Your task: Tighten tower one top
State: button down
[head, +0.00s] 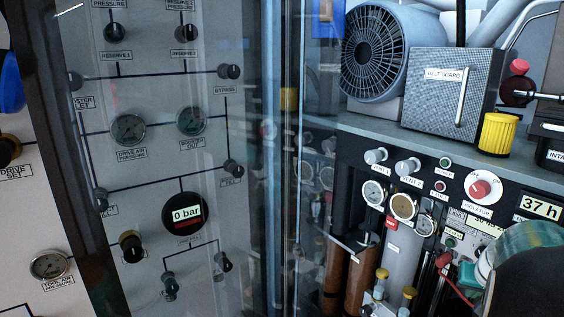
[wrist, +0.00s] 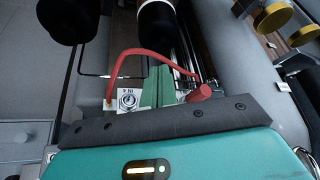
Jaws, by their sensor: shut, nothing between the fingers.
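My gripper shows in the wrist view as green fingers (wrist: 158,88) held together beyond a dark plate and a teal housing. Nothing shows between them. A black cylinder (wrist: 158,28) lies just past the fingertips, and another dark round part (wrist: 70,20) is at the upper left; I cannot tell whether either is the tower one top. In the head view upright cylinders, one grey (head: 402,255) and one brown (head: 362,280), stand under the gauges at the lower right. No tower label is readable, and my teal and black arm hides part of that corner.
A red hose (wrist: 150,53) arches close around the fingers. A small label plate (wrist: 127,100) is beside them. Yellow knobs (wrist: 272,17) are at the upper right. In the head view a shelf carries a belt guard (head: 440,90) and fan; a glazed gauge panel (head: 160,170) fills the left.

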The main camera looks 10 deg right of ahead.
jog(key=d, duration=0.1)
send_over(459, 314)
jog(key=s, duration=0.3)
notch_tip(459, 314, down, 6)
jog(key=shift+a+f, duration=0.15)
jog(key=shift+f, duration=0.6)
jog(key=shift+w, duration=0.4)
jog(key=shift+a, duration=0.15)
jog(key=shift+w+a, duration=0.15)
jog(key=shift+a, duration=0.15)
jog(key=shift+a, duration=0.1)
jog(key=shift+w+a, duration=0.15)
jog(key=shift+w+a, duration=0.2)
jog(key=shift+w, duration=0.05)
